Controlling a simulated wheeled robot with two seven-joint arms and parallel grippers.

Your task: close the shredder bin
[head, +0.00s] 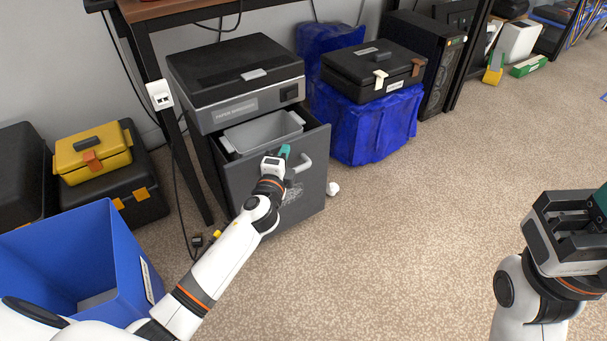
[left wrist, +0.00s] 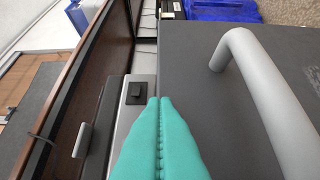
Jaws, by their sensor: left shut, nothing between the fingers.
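The paper shredder (head: 240,80) stands under the desk, with a black and grey top. Its bin (head: 262,190) is a dark front panel with a grey handle (head: 302,163), pulled partly out, so the light grey inner bin (head: 262,130) shows. My left gripper (head: 285,152) is at the upper part of the panel, left of the handle. Its teal fingers (left wrist: 160,140) are shut and empty in the left wrist view, beside the handle (left wrist: 262,95). I cannot tell whether they touch the panel. My right gripper (head: 575,225) is at the right edge, its fingertips mostly cut off.
A blue open box (head: 130,260) stands at the lower left, near a yellow toolbox (head: 92,155). A blue wrapped box (head: 375,125) carrying a black case (head: 345,72) stands right of the shredder. A small white object (head: 333,188) lies by the bin. The carpet in front is clear.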

